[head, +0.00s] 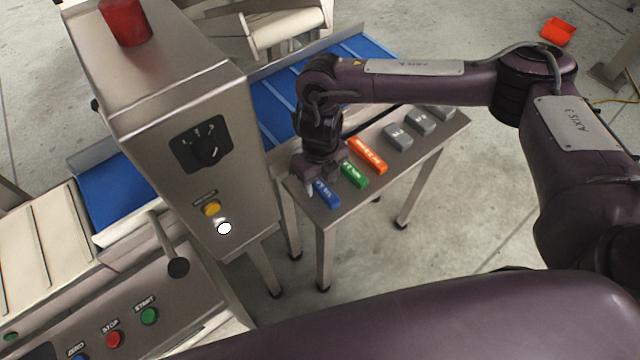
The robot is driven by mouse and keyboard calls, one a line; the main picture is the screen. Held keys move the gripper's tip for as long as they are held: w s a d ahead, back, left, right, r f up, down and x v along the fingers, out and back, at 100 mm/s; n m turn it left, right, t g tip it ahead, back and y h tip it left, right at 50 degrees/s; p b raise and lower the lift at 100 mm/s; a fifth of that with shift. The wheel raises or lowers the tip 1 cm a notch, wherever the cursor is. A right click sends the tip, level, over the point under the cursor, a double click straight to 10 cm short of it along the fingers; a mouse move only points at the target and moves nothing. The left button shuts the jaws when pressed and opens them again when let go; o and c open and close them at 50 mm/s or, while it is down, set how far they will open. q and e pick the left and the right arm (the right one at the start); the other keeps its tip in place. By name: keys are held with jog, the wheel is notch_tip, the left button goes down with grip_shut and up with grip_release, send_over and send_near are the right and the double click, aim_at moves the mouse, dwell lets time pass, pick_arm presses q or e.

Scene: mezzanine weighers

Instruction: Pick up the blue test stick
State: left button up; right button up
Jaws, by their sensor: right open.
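The blue test stick (327,195) lies at the near left end of a small metal table. My right gripper (316,182) reaches down over that end of the table, its jaws at the far end of the blue stick. It is open, and one pale fingertip shows beside the stick's left side. The gripper hides part of the stick, and I cannot tell whether the fingers touch it. My left gripper is not in view.
A green stick (354,175) and an orange stick (368,156) lie to the right of the blue one. Several grey blocks (398,137) sit farther along the table (385,182). A metal control cabinet (205,100) and a blue conveyor belt (275,118) stand left.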

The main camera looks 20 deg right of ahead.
grip_shut()
jog(key=shift+r, duration=0.15)
